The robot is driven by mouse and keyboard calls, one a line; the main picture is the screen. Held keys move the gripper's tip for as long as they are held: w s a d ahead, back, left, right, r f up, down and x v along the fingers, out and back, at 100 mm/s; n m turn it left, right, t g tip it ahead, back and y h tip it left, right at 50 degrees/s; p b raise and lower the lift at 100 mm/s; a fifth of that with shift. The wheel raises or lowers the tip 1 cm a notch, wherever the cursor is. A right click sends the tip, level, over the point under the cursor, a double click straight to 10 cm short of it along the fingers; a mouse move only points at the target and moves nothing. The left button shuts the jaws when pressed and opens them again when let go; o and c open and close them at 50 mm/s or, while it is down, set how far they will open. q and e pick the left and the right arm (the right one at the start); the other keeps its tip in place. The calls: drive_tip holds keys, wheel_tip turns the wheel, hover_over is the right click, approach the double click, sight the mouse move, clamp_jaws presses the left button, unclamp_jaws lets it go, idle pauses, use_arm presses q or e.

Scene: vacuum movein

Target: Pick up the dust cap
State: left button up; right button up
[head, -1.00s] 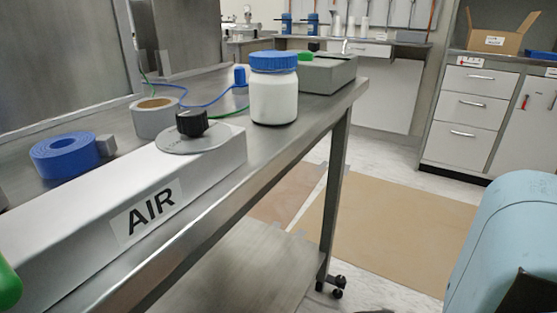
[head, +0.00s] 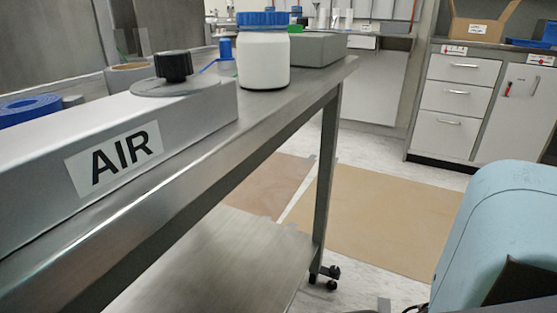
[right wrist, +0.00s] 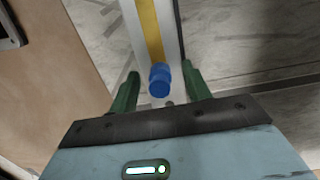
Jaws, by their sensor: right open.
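A small blue cylindrical piece (right wrist: 160,80), which looks like the dust cap, shows in the right wrist view. It lies in line with the gap between the two dark green fingers of my right gripper (right wrist: 161,72). The fingers are apart, and I see space on both sides of the piece. I cannot tell how far below the fingertips it is. In the head view I cannot pick out this piece for certain. My light blue right arm fills the lower right there, with its fingers out of view. My left gripper is not in view.
On the steel bench (head: 205,155) stand a grey AIR box (head: 200,105) with a black knob (head: 174,66), a white jar (head: 263,60) with blue lid, a blue tape roll (head: 30,108) and a small blue fitting (head: 225,48). Drawers (head: 461,98) stand behind. The floor between is clear.

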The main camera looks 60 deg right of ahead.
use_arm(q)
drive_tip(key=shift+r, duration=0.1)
use_arm(e)
clamp_jaws()
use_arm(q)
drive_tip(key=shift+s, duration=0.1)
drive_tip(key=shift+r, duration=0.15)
use_arm(e)
drive_tip(key=shift+r, duration=0.15)
drive_tip(key=shift+r+p, duration=0.8)
drive_tip(key=shift+r, duration=0.05)
wheel_tip(320, 180, up, 2)
drive_tip(key=shift+r+p, duration=0.1)
drive_tip(key=shift+p, duration=0.75)
use_arm(q)
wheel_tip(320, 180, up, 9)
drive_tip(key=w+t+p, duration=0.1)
drive_tip(key=p, duration=0.4)
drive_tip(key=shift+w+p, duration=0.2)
drive_tip(key=shift+p, duration=0.15)
use_arm(e)
drive_tip(key=s+a, duration=0.1)
drive_tip(key=s, duration=0.6)
drive_tip(key=s+a, duration=0.2)
drive_tip(key=s, duration=0.6)
drive_tip(key=shift+s+a+r, duration=0.25)
drive_tip(key=shift+s+r, duration=0.05)
drive_tip(key=shift+r, duration=0.1)
